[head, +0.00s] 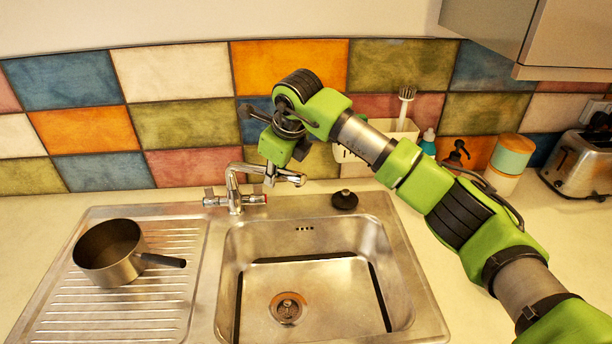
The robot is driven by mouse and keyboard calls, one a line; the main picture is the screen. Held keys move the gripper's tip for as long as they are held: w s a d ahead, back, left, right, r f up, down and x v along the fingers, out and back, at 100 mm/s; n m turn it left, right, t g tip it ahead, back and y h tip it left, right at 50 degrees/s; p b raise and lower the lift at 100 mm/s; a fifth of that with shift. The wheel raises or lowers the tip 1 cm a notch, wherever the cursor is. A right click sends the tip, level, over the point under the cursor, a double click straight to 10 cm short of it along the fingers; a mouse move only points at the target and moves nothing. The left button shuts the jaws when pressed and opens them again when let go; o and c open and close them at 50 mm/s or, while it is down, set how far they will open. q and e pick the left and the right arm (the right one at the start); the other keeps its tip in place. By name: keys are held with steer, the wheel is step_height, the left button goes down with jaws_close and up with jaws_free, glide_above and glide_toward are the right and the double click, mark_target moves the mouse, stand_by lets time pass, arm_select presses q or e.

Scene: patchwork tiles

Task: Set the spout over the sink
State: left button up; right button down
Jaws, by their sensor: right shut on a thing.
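The chrome faucet stands behind the sink, and its spout (243,168) rises from the base and bends to the right, its tip over the back edge of the basin side. The sink (325,290) is a steel basin with a drain, right of the ribbed drainboard. My right gripper (271,181) reaches down from above and is shut on the spout near its outer end; its fingers are partly hidden by the wrist. My left gripper is not in view.
A saucepan (108,250) sits on the drainboard (140,312), handle pointing right. A black plug (344,200) lies behind the basin. A white caddy with a brush (404,106), bottles, a canister (511,154) and a toaster (580,165) stand along the tiled wall. The basin is empty.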

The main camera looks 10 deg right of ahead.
steer(key=shift+s+a, duration=0.15)
steer(key=shift+a, duration=0.1)
steer(key=shift+d+r, duration=0.1)
steer(key=c, duration=1.9)
jaws_free()
steer(key=v, duration=1.2)
